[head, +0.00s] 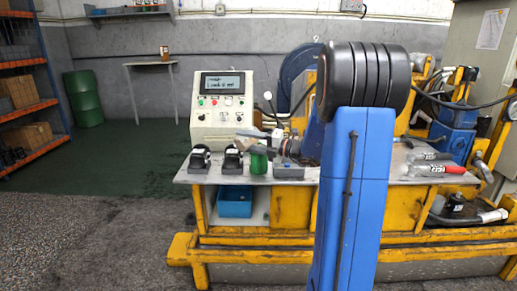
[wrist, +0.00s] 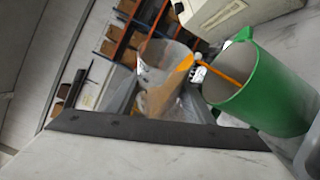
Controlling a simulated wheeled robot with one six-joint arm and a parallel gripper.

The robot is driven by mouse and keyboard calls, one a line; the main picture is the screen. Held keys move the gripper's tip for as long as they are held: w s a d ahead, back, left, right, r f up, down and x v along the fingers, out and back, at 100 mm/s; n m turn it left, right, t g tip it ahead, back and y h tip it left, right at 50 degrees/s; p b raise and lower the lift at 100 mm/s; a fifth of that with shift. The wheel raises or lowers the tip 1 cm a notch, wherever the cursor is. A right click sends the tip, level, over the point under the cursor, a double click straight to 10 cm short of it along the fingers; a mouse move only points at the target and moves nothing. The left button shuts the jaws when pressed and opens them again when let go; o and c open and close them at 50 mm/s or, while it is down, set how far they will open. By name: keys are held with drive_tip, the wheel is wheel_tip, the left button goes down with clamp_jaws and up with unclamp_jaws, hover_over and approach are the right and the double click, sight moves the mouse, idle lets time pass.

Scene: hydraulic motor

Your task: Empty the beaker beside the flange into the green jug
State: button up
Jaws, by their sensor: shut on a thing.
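The clear beaker (wrist: 158,85) is in my gripper (wrist: 160,100), tilted, with orange-brown liquid inside. A thin orange stream runs from its lip to the open mouth of the green jug (wrist: 265,90) in the wrist view. The beaker is hard to make out there. My blue arm hides part of the bench, and I cannot identify the flange with certainty.
Two black-topped devices (head: 217,160) stand left of the jug and a grey block (head: 289,171) stands right of it on the metal bench (head: 320,176). A control panel (head: 222,102) rises behind. The floor at left is open.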

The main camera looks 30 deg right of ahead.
idle(0.4)
drive_tip(key=shift+d+r+m, duration=0.1)
drive_tip(key=shift+d+m, duration=0.05)
drive_tip(key=shift+m, duration=0.55)
drive_tip(key=shift+t, duration=0.3)
drive_tip(key=shift+d+m, duration=0.15)
drive_tip(key=shift+m, duration=0.35)
drive_tip(key=shift+w+d+r+m+t, duration=0.1)
drive_tip(key=shift+d+r+m+t, duration=0.05)
drive_tip(key=shift+m+t, duration=0.45)
drive_tip(key=shift+d+r+m+y, duration=0.15)
drive_tip(key=shift+r+m+y, duration=0.15)
drive_tip(key=shift+m, duration=0.4)
idle(0.8)
